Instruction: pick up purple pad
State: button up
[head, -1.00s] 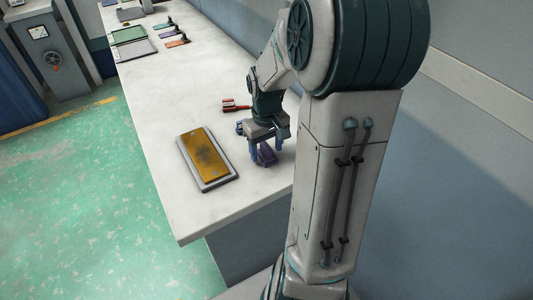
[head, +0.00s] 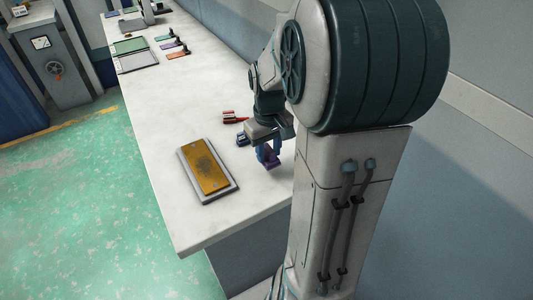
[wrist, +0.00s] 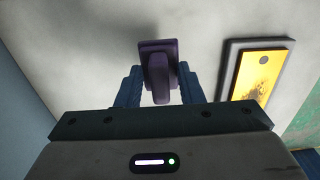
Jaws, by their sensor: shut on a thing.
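The purple pad (wrist: 158,52) has a flat base and a raised grip, seen in the wrist view between my blue fingers. In the head view the purple pad (head: 272,161) is partly hidden by the fingers, near the right edge of the white counter (head: 190,120). My gripper (head: 267,154) points down and is shut on the pad; it also shows in the wrist view (wrist: 158,88). I cannot tell whether the pad touches the counter.
A yellow, stained plate on a grey base (head: 207,172) lies left of my gripper. A green panel (head: 130,46) and several small handled tools (head: 172,46) lie farther back. The counter between is clear.

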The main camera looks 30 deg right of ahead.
jog(key=s+r, duration=0.6)
jog(key=s, duration=0.4)
jog(key=shift+s+a+p, duration=0.2)
jog(key=shift+a+p, duration=0.2)
jog(key=shift+a, duration=0.05)
jog(key=shift+o, duration=0.7)
jog(key=shift+w, duration=0.1)
